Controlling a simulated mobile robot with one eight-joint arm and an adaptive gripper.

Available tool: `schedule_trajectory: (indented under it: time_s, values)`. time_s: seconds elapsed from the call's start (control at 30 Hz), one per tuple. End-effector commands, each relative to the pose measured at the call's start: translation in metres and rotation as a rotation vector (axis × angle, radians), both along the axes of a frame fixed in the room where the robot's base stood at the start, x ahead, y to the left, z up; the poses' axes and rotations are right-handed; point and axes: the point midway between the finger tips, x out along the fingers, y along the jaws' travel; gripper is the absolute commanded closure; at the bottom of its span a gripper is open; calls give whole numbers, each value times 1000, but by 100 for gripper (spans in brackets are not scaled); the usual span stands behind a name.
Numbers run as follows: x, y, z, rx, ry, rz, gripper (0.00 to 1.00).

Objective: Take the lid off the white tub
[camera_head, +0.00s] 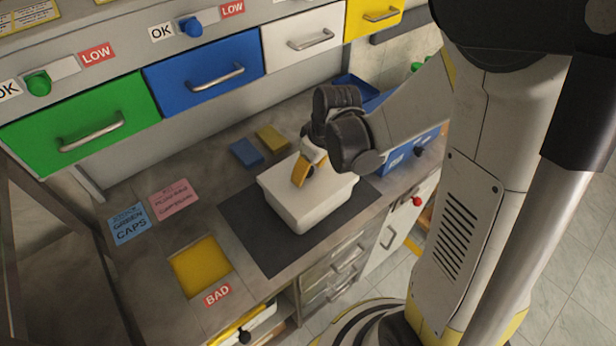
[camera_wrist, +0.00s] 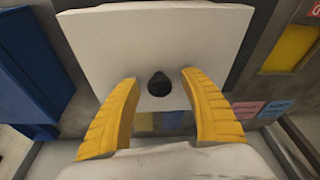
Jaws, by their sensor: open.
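The white tub (camera_head: 312,212) stands on a dark mat on the workbench. Its white lid (camera_head: 332,186) is on top and also fills the upper part of the wrist view (camera_wrist: 100,40). A small dark knob (camera_wrist: 159,86) stands at the middle of the lid in the wrist view; it is hidden by my gripper in the head view. My gripper (camera_head: 303,178) is low over the lid. Its two yellow fingers (camera_wrist: 159,76) are open, one on each side of the knob, with gaps showing between them and the knob.
A blue sponge-like block (camera_head: 246,152) and a yellow one (camera_head: 272,138) lie behind the tub. A blue bin (camera_head: 392,160) stands at right. A yellow square (camera_head: 200,267) marked BAD and two label cards (camera_head: 173,198) lie at left. Drawers (camera_head: 205,80) line the back above.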

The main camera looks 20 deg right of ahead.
Motion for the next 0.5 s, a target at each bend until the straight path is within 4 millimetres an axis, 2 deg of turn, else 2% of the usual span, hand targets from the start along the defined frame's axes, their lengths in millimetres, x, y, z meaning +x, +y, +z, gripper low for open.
schedule_trajectory:
  time_s: [0.07,0.23,0.27,0.5]
  values:
    - [0,0,1,0,0,0,47]
    - [0,0,1,0,0,0,98]
    - [0,0,1,0,0,0,100]
    - [0,0,1,0,0,0,100]
